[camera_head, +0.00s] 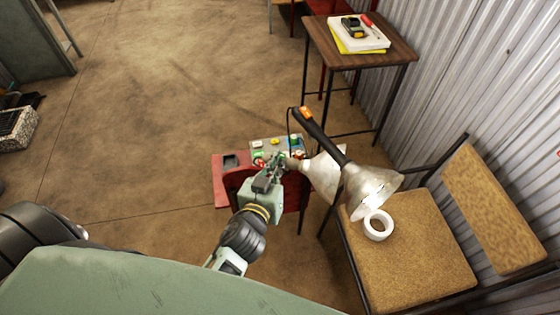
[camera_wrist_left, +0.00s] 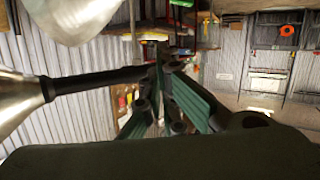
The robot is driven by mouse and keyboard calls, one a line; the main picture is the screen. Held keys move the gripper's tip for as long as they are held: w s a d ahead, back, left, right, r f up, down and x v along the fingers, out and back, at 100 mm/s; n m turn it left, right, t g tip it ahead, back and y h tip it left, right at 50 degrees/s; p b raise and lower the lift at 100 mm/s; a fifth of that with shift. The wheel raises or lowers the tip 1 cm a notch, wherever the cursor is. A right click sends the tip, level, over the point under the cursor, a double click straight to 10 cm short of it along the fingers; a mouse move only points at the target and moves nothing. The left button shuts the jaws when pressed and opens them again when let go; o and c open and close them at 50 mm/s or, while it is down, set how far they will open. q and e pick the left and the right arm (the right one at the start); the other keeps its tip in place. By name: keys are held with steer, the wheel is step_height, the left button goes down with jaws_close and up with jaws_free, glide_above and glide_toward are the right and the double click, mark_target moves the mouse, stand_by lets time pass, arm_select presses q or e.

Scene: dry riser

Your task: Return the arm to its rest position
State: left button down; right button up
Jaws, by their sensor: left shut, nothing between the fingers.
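My left arm reaches forward from the bottom middle of the head view. Its gripper (camera_head: 280,162) is shut and empty, over a red stand with a panel of coloured buttons (camera_head: 262,144). A work lamp with silver shades (camera_head: 368,190) and a black handle is just to the right of the gripper; I cannot tell whether they touch. In the left wrist view the gripper's green-sided fingers (camera_wrist_left: 163,68) are close together, with the black lamp handle (camera_wrist_left: 100,81) passing beside them. My right gripper is not in view.
A chair with a cork-coloured seat (camera_head: 425,265) stands at the right, with a white tape roll (camera_head: 378,225) on it. A small wooden table (camera_head: 340,58) holds a white case and tools. A corrugated wall (camera_head: 450,60) bounds the right. The floor at left is mostly clear.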

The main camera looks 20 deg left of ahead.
arm_select(q)
steer(key=s+d+f+m+g+h, duration=0.15)
steer(key=s+f+g, duration=0.4)
steer(key=f, duration=0.95)
steer(key=s+f+m+g, duration=0.2)
steer(key=s+f, duration=0.6)
steer(key=f, duration=0.7)
steer(key=s+a+f+g, duration=0.3)
steer(key=s+f, duration=0.5)
steer(key=s, duration=0.5)
steer(key=s+a+f+g, duration=0.3)
steer(key=s+f, duration=0.5)
steer(key=s, duration=0.5)
steer(key=shift+s+a+f+m+g, duration=0.15)
steer(key=shift+s+m+g, duration=0.2)
steer(key=shift+s+m, duration=0.1)
